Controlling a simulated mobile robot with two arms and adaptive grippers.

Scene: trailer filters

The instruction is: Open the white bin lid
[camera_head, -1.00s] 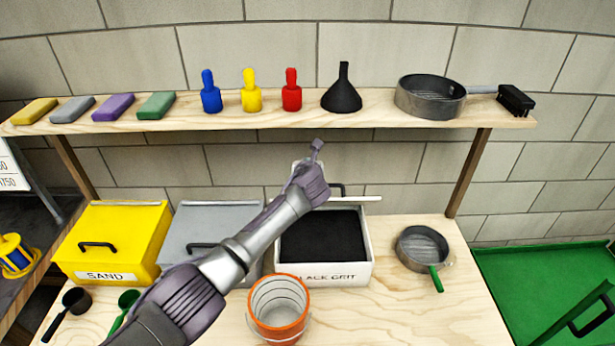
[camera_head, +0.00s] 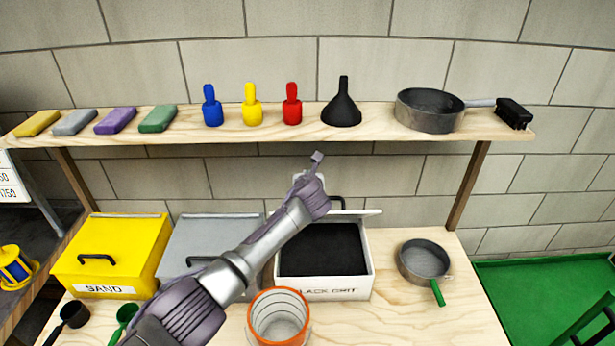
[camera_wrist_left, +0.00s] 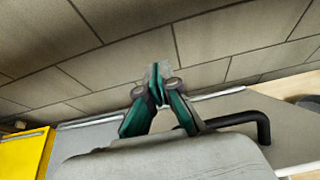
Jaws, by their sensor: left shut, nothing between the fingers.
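The white bin (camera_head: 325,293), labelled BLACK GRIT, stands on the wooden table and shows its black contents. Its lid (camera_head: 362,213) is raised at the back and seen nearly edge-on, with its black handle (camera_head: 337,201) behind its edge. My left gripper (camera_head: 317,157) is above the bin's back left, near the lid, and hides part of it. In the left wrist view its fingers (camera_wrist_left: 158,78) are shut and empty. A black handle (camera_wrist_left: 262,126) shows to their right on a grey-looking panel; contact cannot be told. My right gripper is out of view.
The yellow SAND bin (camera_head: 108,252) and a grey bin (camera_head: 215,232) stand left, both closed. An orange bucket (camera_head: 278,316) is in front, and a pan (camera_head: 424,260) right. The shelf (camera_head: 285,133) above holds bottles, a funnel and another pan.

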